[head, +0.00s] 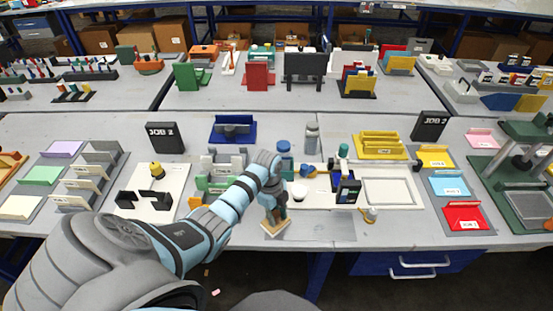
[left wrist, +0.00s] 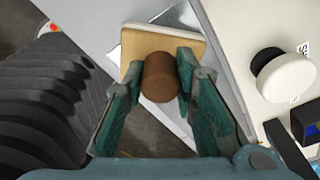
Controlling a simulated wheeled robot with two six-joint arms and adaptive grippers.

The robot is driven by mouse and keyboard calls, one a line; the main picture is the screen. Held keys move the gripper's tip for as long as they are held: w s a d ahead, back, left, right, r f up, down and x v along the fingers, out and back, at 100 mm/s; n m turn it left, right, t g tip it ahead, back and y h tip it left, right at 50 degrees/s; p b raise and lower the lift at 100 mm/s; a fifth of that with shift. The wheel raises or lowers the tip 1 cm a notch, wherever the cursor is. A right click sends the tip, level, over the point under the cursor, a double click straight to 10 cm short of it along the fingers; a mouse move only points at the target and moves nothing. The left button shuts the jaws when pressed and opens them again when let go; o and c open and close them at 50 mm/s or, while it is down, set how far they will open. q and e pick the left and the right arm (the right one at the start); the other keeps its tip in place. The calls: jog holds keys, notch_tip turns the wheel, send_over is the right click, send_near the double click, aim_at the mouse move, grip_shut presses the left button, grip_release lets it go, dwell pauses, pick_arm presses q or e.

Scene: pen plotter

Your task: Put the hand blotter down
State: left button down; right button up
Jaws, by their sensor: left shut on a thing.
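The hand blotter (head: 275,230) is a pale wooden block with a brown round knob, near the front edge of the table. In the left wrist view the blotter (left wrist: 135,42) shows with its knob between the fingers. My left gripper (head: 273,208) is shut on the knob from above; its green fingers (left wrist: 168,75) press on both sides of it. The blotter overlaps the left end of a flat grey plate (head: 325,229); I cannot tell whether it touches or hovers. My right gripper is not in view.
A white round-topped item (head: 299,194) stands just right of my gripper; its white cap (left wrist: 285,75) shows in the left wrist view. A dark pen holder (head: 347,191) and a white tray (head: 388,192) lie further right. The plate's right part is clear.

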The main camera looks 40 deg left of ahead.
pick_arm(q)
jog(key=shift+s+d+r, duration=0.1)
jog(key=shift+r, duration=0.05)
jog(key=c, duration=1.7)
grip_release()
jog(key=o, duration=0.4)
jog(key=shift+r+p, duration=0.3)
jog(key=shift+r, duration=0.05)
notch_tip(320, 180, up, 11)
jog(key=a+p, duration=0.1)
jog(key=shift+a+r, duration=0.15)
jog(key=shift+a, duration=0.1)
